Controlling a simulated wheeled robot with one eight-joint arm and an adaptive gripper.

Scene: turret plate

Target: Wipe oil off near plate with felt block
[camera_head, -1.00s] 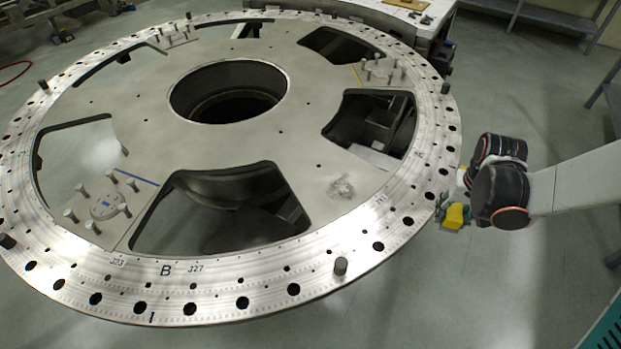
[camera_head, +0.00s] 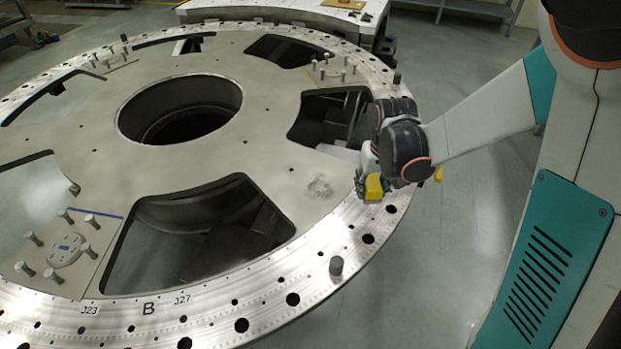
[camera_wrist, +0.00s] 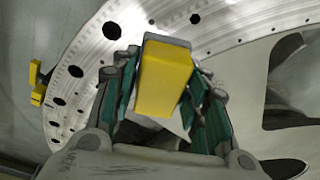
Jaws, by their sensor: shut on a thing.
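The near plate is a large flat metal ring plate (camera_head: 250,160) with big cut-out openings. A dull, mottled oil smudge (camera_head: 320,187) lies on its grey face, between the openings and the shiny drilled rim. My gripper (camera_head: 367,177) is shut on the felt block (camera_head: 374,188), a yellow block with a grey layer. It is at the plate's right rim, to the right of the smudge; I cannot tell whether the block touches the plate. In the wrist view the block (camera_wrist: 165,80) sits between the fingers of my gripper (camera_wrist: 166,92), over the rim.
Several pegs and a round-cornered device (camera_head: 67,250) are at the plate's left. Another yellow piece (camera_head: 438,174) shows beyond the rim. A second metal structure (camera_head: 300,14) stands behind.

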